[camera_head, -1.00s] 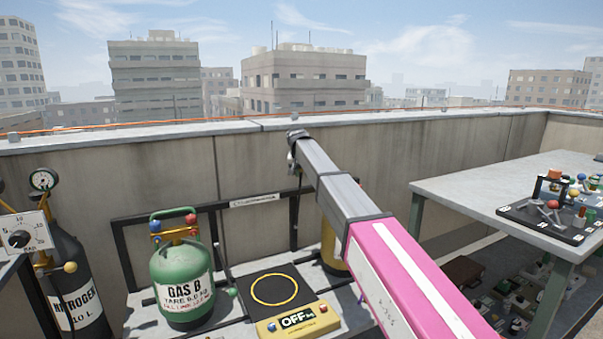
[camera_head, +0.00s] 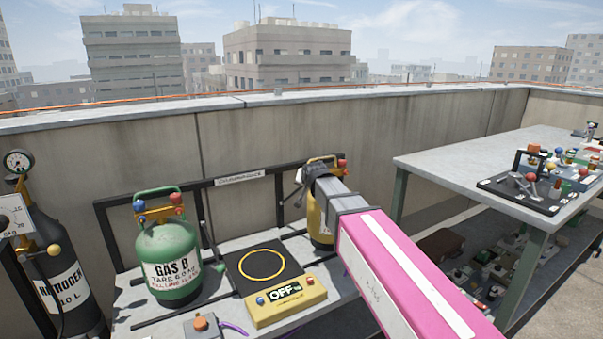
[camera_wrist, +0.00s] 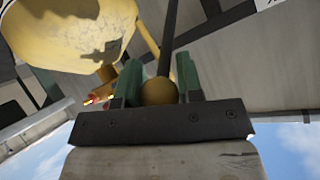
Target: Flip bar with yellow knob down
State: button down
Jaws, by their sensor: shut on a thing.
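The yellow knob (camera_wrist: 158,92) sits between the two green fingers of my gripper (camera_wrist: 158,82) in the wrist view. My gripper is shut on it. A thin dark bar (camera_wrist: 172,40) runs from the knob up through that picture. In the head view my gripper (camera_head: 306,183) is at the end of my pink and grey arm, by the yellow cylinder's top and in front of the wall. The knob cannot be made out there.
The yellow cylinder (camera_head: 318,222) stands close beside my gripper and is partly hidden by my arm. A green GAS B cylinder (camera_head: 172,262) and a yellow scale (camera_head: 290,305) reading OFF are on the bench to the left. A grey table (camera_head: 455,165) stands right.

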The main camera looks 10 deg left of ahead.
jog(key=s+d+f, duration=0.3)
jog(key=s+f, duration=0.1)
jog(key=f, duration=0.3)
jog(key=shift+f, duration=0.4)
jog(key=c, duration=1.8)
grip_release()
jog(key=f, duration=0.3)
jog(key=s+d+f, duration=0.1)
jog(key=f, duration=0.6)
jog(key=shift+s+d+f, duration=0.15)
jog(key=shift+s+d, duration=0.1)
jog(key=shift+s, duration=0.05)
jog(key=shift+c, duration=0.2)
jog(key=shift+f, duration=1.05)
jog(key=o, duration=1.1)
jog(key=shift+w, duration=0.15)
jog(key=shift+c, duration=0.2)
jog(key=shift+s+d+r, duration=0.1)
jog(key=shift+s+r, duration=0.15)
jog(key=shift+s, duration=0.05)
jog(key=v, duration=1)
jog(key=shift+s+r, duration=0.2)
jog(key=shift+r, duration=0.05)
